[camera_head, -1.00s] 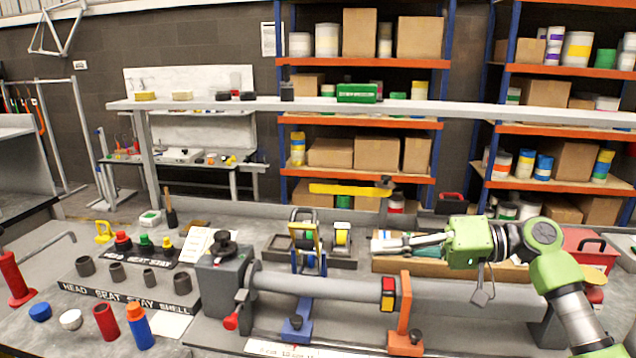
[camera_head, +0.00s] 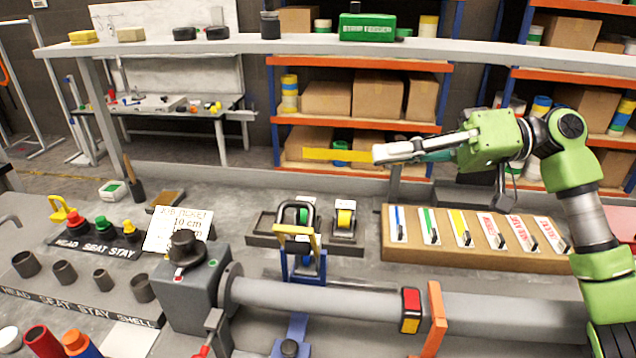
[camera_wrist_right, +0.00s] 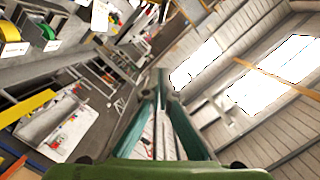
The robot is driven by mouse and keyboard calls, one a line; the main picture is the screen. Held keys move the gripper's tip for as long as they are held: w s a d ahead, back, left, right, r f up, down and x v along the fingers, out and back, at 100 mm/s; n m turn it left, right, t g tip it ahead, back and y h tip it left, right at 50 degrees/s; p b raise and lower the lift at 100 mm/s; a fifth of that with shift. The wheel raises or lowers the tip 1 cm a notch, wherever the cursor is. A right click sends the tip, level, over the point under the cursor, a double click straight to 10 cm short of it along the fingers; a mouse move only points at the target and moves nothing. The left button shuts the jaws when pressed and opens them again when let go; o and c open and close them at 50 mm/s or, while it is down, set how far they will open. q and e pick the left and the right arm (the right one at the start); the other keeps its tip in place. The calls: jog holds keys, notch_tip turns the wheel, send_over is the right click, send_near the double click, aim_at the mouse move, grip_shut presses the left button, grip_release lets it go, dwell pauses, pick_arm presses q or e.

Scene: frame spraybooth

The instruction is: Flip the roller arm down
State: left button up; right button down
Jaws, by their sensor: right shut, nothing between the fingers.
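My left gripper is not in view.
A grey clamp box (camera_head: 190,285) holds the tube's left end. A tape roll holder (camera_head: 345,222) is beside the bracket. A cardboard tray of colored cards (camera_head: 490,262) lies right. A yellow bar (camera_head: 335,155) shows near my fingertips; its depth is unclear. A shelf rail (camera_head: 480,47) spans above.

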aim_at(301, 234)
jog(key=s+a+f+p, duration=0.2)
jog(key=a+f+p, duration=0.1)
jog(key=a, duration=0.7)
jog(key=shift+a+f, duration=0.4)
jog(key=shift+f, duration=0.15)
jog(key=shift+s, duration=0.1)
